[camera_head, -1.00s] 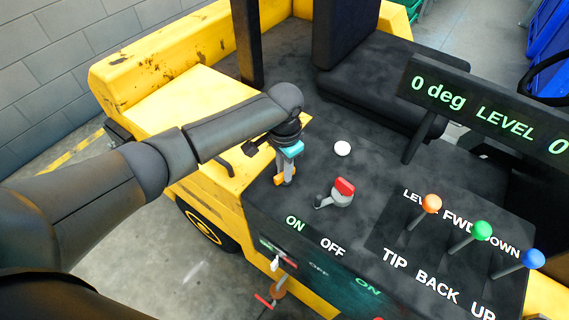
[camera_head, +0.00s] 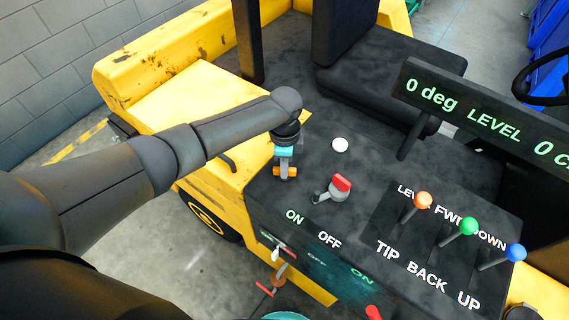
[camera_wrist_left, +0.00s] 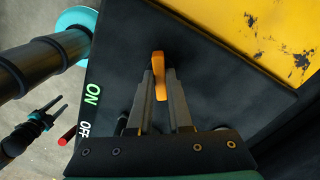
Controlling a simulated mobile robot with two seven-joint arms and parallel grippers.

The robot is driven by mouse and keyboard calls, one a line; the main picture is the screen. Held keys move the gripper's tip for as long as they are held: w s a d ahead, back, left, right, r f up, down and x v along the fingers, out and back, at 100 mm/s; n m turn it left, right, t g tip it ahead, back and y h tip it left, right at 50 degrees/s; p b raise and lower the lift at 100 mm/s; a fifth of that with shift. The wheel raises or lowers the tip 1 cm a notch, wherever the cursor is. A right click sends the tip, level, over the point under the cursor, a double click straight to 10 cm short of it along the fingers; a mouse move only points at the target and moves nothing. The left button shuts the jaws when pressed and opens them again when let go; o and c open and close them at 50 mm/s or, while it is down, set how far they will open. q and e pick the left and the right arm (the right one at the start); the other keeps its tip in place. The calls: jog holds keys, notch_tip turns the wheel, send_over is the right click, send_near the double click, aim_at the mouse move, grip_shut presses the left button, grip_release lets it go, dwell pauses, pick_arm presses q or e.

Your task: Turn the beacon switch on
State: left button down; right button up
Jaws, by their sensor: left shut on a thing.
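My left gripper (camera_head: 286,173) reaches down over the left part of the dark console top. Its fingers (camera_wrist_left: 159,97) are shut on an orange handle (camera_wrist_left: 158,68), which shows between the fingertips in the wrist view. The orange handle also shows at the fingertips in the head view (camera_head: 279,171). A green ON label (camera_head: 295,216) and a white OFF label (camera_head: 330,240) are in front of it. No label names the beacon, so I cannot read which control is its switch. My right gripper (camera_wrist_left: 54,108) shows in the left wrist view, open and empty, off the console.
Orange, green (camera_head: 467,226) and blue-knobbed levers stand further right. A tilt display (camera_head: 490,115) overhangs the back. Yellow bodywork (camera_head: 215,105) lies left.

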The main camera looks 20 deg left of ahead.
pick_arm(q)
jog(key=shift+m, duration=0.3)
jog(key=c, duration=0.8)
grip_release()
jog(key=shift+c, duration=0.2)
jog(key=shift+r, duration=0.1)
notch_tip(320, 180, up, 15)
